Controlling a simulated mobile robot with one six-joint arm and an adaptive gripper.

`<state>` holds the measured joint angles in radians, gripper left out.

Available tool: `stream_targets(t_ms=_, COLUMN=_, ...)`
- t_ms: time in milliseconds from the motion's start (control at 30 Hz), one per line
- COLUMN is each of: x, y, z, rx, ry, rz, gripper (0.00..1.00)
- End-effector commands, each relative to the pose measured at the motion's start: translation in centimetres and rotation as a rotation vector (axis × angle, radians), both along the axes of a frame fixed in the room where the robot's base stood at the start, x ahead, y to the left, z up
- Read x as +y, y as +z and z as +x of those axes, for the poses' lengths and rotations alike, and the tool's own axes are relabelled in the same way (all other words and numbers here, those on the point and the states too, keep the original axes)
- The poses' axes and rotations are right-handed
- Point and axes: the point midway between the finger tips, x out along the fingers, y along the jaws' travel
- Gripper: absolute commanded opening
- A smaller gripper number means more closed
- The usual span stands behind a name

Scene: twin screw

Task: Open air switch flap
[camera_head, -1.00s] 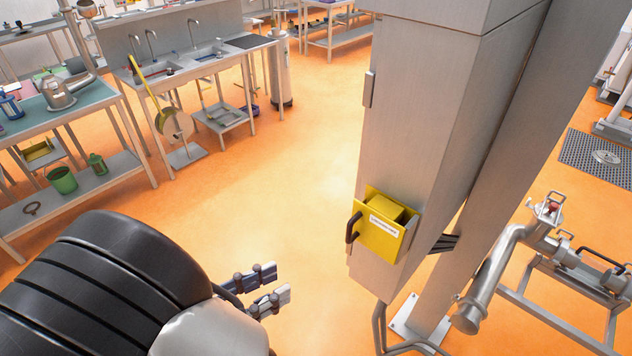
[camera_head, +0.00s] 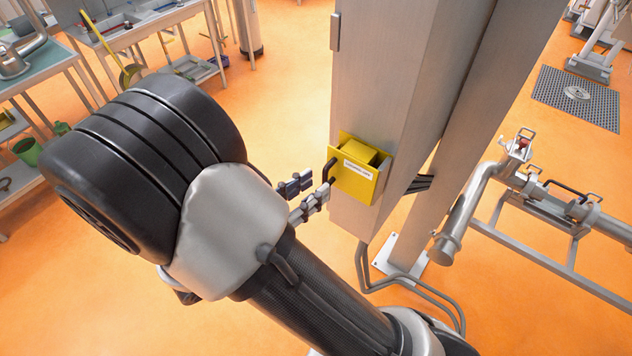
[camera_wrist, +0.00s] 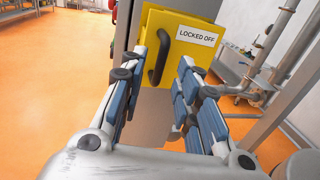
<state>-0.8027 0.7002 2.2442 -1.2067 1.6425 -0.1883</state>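The air switch flap is a yellow plate (camera_head: 352,181) with a white label, mounted on the side of a grey steel cabinet (camera_head: 385,75). In the wrist view the yellow flap (camera_wrist: 189,45) reads "LOCKED OFF". A black curved handle (camera_head: 329,170) stands out at its left edge; it also shows in the wrist view (camera_wrist: 160,58). My gripper (camera_head: 311,190) is open, its fingers pointing at the flap just left of the handle. In the wrist view my gripper (camera_wrist: 165,75) has the handle between its two fingers, nearer the left finger. I cannot tell whether they touch.
Metal pipework (camera_head: 480,195) on a frame stands right of the cabinet. Cables (camera_head: 400,283) run along the floor at the cabinet's foot. Workbenches (camera_head: 75,65) with sinks and tools are at the back left. Orange floor (camera_head: 285,95) is clear between benches and cabinet.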

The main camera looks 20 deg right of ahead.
Motion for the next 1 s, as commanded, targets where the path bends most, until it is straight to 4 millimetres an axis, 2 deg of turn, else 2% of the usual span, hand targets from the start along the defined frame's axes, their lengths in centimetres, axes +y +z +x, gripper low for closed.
stream_targets(t_ms=200, x=-1.8, y=0.0, z=0.8, rx=0.000, ry=-0.001, rz=0.001, gripper=0.30)
stream_targets(t_ms=500, x=-2.0, y=0.0, z=0.9, rx=0.000, ry=0.000, rz=0.001, gripper=0.30)
stream_targets(t_ms=933, x=-1.9, y=0.0, z=0.9, rx=0.000, ry=0.000, rz=0.001, gripper=0.02)
stream_targets(t_ms=1000, x=-1.9, y=0.0, z=0.9, rx=0.000, ry=0.000, rz=0.001, gripper=0.00)
